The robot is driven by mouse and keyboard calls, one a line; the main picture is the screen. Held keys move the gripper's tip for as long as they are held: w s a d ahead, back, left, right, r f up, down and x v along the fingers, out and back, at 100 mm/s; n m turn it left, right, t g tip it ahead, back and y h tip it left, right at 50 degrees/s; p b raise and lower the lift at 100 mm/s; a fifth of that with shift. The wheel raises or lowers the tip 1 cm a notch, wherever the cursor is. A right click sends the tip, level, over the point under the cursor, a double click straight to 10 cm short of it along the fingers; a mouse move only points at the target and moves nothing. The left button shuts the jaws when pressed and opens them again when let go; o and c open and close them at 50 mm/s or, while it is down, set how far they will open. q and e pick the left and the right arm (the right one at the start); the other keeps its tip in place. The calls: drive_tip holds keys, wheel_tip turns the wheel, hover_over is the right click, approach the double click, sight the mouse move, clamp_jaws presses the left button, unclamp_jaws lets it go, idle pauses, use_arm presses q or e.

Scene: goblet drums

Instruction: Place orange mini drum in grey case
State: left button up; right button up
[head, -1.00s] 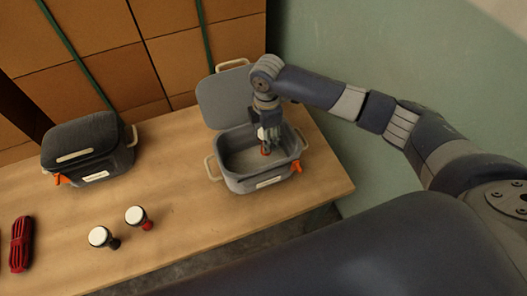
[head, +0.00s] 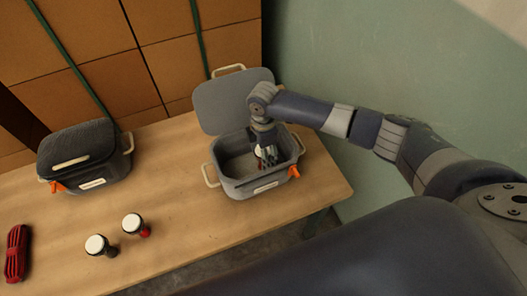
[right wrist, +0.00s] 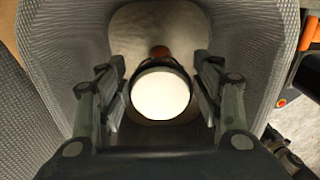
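The open grey case (head: 245,188) stands on the table with its lid (head: 232,100) tipped back. My right gripper (head: 267,160) reaches down inside it. In the right wrist view, the mini drum (right wrist: 160,95) shows a round white head and an orange-brown foot beyond it. It is inside the case, between the spread fingers of my right gripper (right wrist: 160,100), with gaps on both sides. Whether it rests fully on the case floor is hard to tell. My left gripper is not in view.
A closed dark case (head: 84,160) stands at the left. A black mini drum (head: 99,245) and a red mini drum (head: 135,225) stand on the table (head: 180,190) front left. A red rope bundle (head: 17,253) lies at the left edge. A wall borders the right.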

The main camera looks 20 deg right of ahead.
drive_tip(key=shift+r, duration=0.15)
wheel_tip(320, 180, up, 12)
idle(0.7)
idle(0.4)
